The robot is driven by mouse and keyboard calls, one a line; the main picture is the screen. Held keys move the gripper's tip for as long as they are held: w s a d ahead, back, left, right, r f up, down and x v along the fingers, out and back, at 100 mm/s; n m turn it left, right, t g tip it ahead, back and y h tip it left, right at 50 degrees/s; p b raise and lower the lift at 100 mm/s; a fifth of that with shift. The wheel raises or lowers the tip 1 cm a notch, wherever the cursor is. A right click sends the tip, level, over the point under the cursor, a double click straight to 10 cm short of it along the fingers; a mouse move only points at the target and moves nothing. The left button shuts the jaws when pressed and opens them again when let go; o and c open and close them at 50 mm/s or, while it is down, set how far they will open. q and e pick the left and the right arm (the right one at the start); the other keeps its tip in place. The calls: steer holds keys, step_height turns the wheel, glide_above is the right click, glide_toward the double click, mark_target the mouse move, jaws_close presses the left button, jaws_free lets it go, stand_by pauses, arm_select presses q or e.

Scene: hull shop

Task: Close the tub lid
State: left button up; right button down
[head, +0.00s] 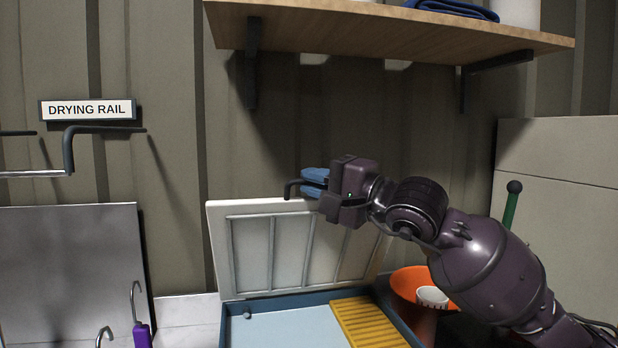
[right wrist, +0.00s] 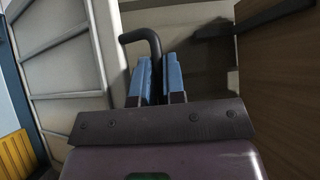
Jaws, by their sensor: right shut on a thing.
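The tub (head: 290,305) is blue with a pale inside and stands at the bottom centre of the head view. Its white ribbed lid (head: 270,245) stands raised, leaning back toward the wall. My right gripper (head: 314,183) is at the lid's top edge, with its blue finger pads shut on the dark lid handle (head: 292,187). In the right wrist view the handle (right wrist: 148,42) curves out from between the blue pads (right wrist: 159,80), and the ribbed lid (right wrist: 60,60) shows on the left. My left gripper is not in view.
A yellow slatted rack (head: 368,322) lies in the tub's right side. An orange bucket (head: 410,280) with a white cup (head: 432,297) stands right of it. A wooden shelf (head: 390,35) hangs above my gripper. A drying rail (head: 70,150) is at left, with purple-handled hooked tools below.

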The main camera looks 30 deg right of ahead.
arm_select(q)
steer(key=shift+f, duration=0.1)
arm_select(e)
steer(key=shift+s+f, duration=0.2)
steer(key=shift+s, duration=0.1)
steer(key=c, duration=1.5)
jaws_free()
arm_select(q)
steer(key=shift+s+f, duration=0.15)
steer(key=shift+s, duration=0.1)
